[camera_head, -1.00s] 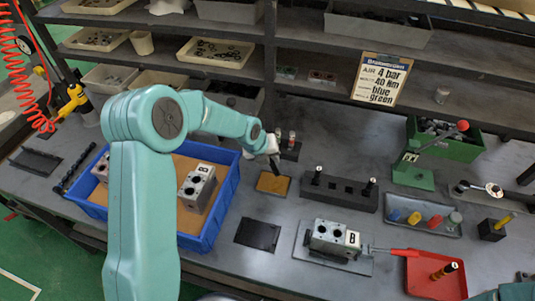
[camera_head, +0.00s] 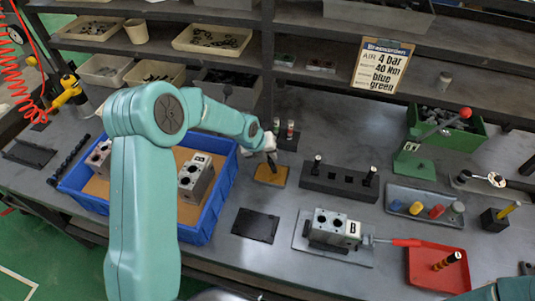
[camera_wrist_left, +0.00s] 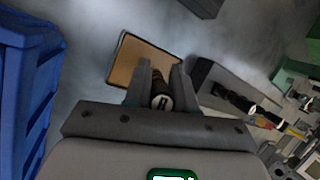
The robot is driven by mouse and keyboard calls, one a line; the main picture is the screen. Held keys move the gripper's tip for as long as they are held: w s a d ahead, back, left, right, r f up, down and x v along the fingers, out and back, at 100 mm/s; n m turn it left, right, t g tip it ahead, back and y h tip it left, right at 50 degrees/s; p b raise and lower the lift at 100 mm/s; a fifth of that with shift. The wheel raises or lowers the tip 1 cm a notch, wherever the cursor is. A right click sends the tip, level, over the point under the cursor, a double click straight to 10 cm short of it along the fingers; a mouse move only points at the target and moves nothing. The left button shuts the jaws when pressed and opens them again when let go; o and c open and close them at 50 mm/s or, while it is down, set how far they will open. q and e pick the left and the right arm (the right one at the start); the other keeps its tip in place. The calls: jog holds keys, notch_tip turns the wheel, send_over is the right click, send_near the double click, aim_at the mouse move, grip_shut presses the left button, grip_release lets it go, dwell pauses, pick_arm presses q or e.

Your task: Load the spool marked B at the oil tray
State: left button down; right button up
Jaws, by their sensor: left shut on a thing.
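My left gripper (camera_head: 271,160) is shut on a dark spool (camera_wrist_left: 160,92), which is held upright between the fingers in the left wrist view. The spool's pale end cap faces the camera; its mark is too small to read surely. The gripper is at the oil tray (camera_head: 267,180), a small dark-rimmed tray with an amber floor, also in the left wrist view (camera_wrist_left: 130,58). The spool's lower end is over the tray; whether it touches the floor cannot be told. A valve block marked B (camera_head: 331,226) sits on a plate. My right gripper is not in view.
A black rack (camera_head: 340,183) with standing pieces is just right of the oil tray. A blue crate (camera_head: 200,232) with valve blocks is to the left. A dark mat (camera_head: 256,226) lies in front. A red tray (camera_head: 420,272) and a grey tray of coloured parts (camera_head: 400,195) are further right.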

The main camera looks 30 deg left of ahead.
pick_arm(q)
jog(key=shift+f+b, duration=0.55)
jog(key=shift+f, duration=0.1)
dwell(1.5)
jog(key=shift+r, duration=0.1)
jog(key=shift+r+p, duration=0.75)
jog(key=shift+r, duration=0.2)
jog(key=shift+r+p, duration=1.55)
jog(key=shift+r, duration=1)
jog(key=shift+f, duration=0.1)
